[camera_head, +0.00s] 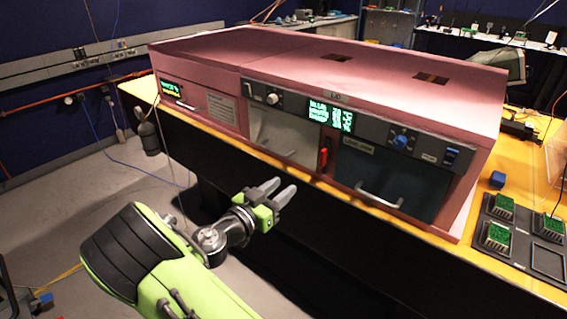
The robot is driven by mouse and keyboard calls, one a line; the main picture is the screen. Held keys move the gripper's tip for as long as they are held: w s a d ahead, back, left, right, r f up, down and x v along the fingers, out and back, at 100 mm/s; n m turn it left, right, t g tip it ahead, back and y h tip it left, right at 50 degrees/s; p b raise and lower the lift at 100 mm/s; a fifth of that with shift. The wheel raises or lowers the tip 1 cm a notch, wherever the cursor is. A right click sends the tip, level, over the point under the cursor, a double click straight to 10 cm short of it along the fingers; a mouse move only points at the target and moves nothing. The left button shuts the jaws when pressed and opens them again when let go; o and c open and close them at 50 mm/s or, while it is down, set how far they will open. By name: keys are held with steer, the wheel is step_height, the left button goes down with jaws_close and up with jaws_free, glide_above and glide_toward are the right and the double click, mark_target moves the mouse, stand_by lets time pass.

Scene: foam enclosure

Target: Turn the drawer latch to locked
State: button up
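A pink foam enclosure (215,50) stands on a long yellow-topped bench. A small red upright piece (323,160), perhaps the latch, sits between the light grey middle panel (284,137) and the dark front panel (395,181) with its bar handle (379,196). Its exact turn is too small to tell. My gripper (281,188) is in front of the bench, to the lower left of the red piece and apart from it. Its two grey fingers are spread with a gap and nothing between them.
A left front section has a small display (170,88) and handle. A control strip carries a lit green screen (331,116), a white knob (272,99) and a blue knob (400,141).

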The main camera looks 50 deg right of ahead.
mark_target(321, 158)
steer(key=d, duration=1)
steer(key=d+p, duration=0.1)
steer(key=d, duration=0.4)
steer(key=shift+w+d+r, duration=0.1)
steer(key=shift+w+d, duration=0.25)
steer(key=shift+w, duration=0.05)
jaws_close()
